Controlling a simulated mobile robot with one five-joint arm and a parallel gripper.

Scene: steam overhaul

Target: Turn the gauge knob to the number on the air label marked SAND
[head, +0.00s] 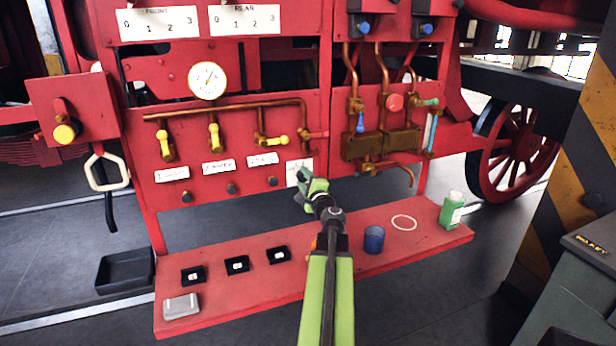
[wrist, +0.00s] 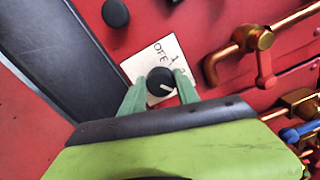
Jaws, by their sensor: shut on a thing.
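The gauge knob (wrist: 158,79) is round and black with a white pointer line, in front of a white dial plate (wrist: 178,47) marked OFF and numbers. In the wrist view the pointer slants toward the lower right. My gripper (head: 303,178) has its green fingers on both sides of the knob, shut on it. In the head view the gripper covers the knob and part of the dial plate (head: 292,166). Three white labels (head: 172,174), (head: 219,166), (head: 262,159) sit left of it under the brass valves; their words are too small to read.
A round white gauge (head: 207,80) is above the copper pipe. A red bench (head: 345,240) below carries black trays, a blue cup (head: 374,239), a ring (head: 404,222) and a green bottle (head: 452,209). Copper pipes and valves (head: 385,143) stand to the right.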

